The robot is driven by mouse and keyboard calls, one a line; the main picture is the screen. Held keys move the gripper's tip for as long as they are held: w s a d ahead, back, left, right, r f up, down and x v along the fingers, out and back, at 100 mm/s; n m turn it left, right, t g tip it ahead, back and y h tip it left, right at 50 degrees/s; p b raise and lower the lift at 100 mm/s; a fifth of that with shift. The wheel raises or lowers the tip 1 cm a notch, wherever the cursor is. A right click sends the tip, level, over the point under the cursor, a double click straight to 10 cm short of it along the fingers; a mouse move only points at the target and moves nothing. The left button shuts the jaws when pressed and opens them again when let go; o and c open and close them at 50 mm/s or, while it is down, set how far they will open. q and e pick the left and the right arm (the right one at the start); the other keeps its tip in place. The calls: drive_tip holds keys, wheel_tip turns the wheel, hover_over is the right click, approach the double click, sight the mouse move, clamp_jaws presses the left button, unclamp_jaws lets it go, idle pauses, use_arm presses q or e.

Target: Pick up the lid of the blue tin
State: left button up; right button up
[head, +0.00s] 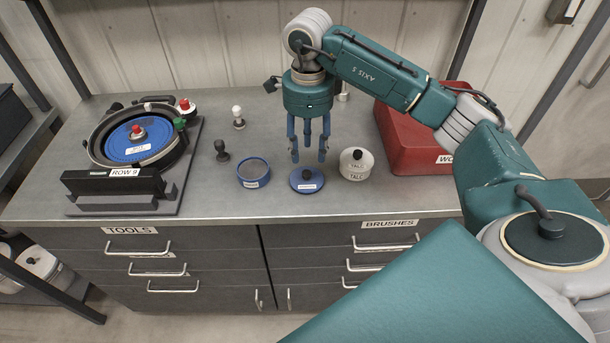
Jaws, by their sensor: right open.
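The blue lid (306,181), round with a dark knob on top and a pale label on its front, lies on the grey counter. The blue tin (253,181) stands open to its left, with something grey inside. My right gripper (308,154) points straight down with its blue fingers spread and empty. It appears to be just above and behind the lid's knob; I cannot tell the exact gap. My left gripper is out of view.
A white talc tin (355,172) with a dark knob stands close right of the lid. A seed meter (130,142) stands at the left. A black knob piece (222,150) and a white-topped one (238,118) stand between.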

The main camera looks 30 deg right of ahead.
sight(307, 172)
wheel_tip(307, 172, down, 3)
drive_tip(key=shift+r+p, duration=0.1)
drive_tip(key=shift+p, duration=0.2)
drive_tip(key=shift+f+p, duration=0.3)
drive_tip(key=f+p, duration=0.2)
drive_tip(key=f, duration=0.1)
drive_tip(key=shift+w+f, duration=0.2)
drive_tip(key=shift+f, duration=0.6)
clamp_jaws()
